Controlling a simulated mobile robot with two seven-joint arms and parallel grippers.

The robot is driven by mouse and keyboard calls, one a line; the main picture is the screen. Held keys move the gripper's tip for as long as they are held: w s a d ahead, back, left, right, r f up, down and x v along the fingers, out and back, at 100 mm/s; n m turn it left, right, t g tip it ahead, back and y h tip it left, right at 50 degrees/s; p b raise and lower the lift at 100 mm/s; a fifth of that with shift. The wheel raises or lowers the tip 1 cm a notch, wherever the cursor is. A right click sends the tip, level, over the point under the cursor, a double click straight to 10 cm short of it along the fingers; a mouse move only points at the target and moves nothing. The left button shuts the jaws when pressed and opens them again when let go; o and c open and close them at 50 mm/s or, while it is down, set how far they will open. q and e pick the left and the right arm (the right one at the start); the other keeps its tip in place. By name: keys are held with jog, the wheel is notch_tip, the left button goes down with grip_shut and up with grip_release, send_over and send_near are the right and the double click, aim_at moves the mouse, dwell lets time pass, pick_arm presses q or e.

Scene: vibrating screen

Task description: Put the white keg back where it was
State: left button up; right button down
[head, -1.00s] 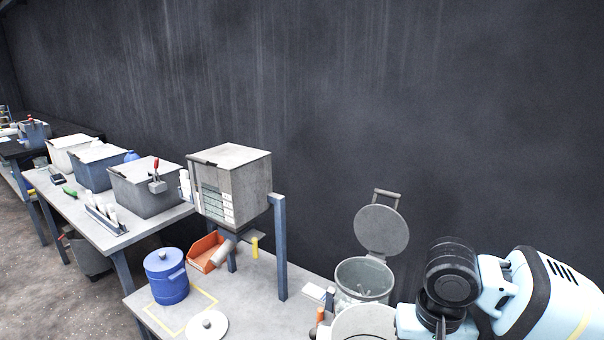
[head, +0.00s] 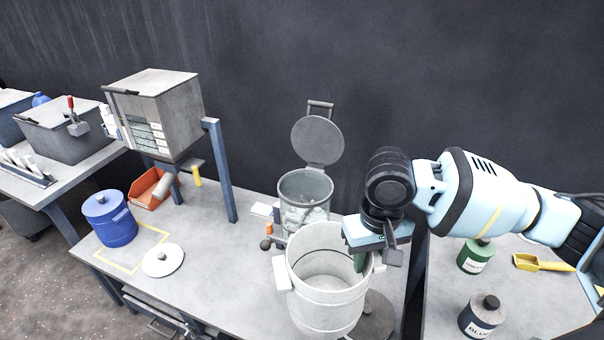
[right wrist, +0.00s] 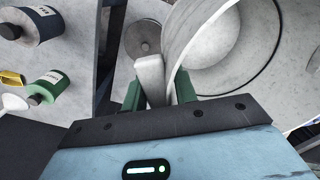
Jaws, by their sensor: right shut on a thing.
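The white keg (head: 318,312) is open-topped and upright in the head view, over the front right part of the grey table. My right gripper (head: 364,260) is shut on its right side, at the rim. In the right wrist view the two green fingers (right wrist: 158,90) are around a pale block (right wrist: 150,72) on the side of the white keg (right wrist: 192,32). I cannot tell whether its base touches the table. A yellow outline (head: 100,259) is marked on the table's left part. A white round lid (head: 163,260) lies at its right side. My left gripper is not in view.
A blue keg (head: 110,222) stands at the outline's left. A grey pot (head: 304,190) with a raised lid is behind the white keg. A grey knobbed disc (head: 378,320) lies beside it. An orange bin (head: 146,188) is at the back; dark and green jars are on the right.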

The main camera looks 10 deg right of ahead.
jog(key=s+f, duration=0.4)
jog(key=f, duration=1.1)
jog(key=shift+w+a, duration=0.1)
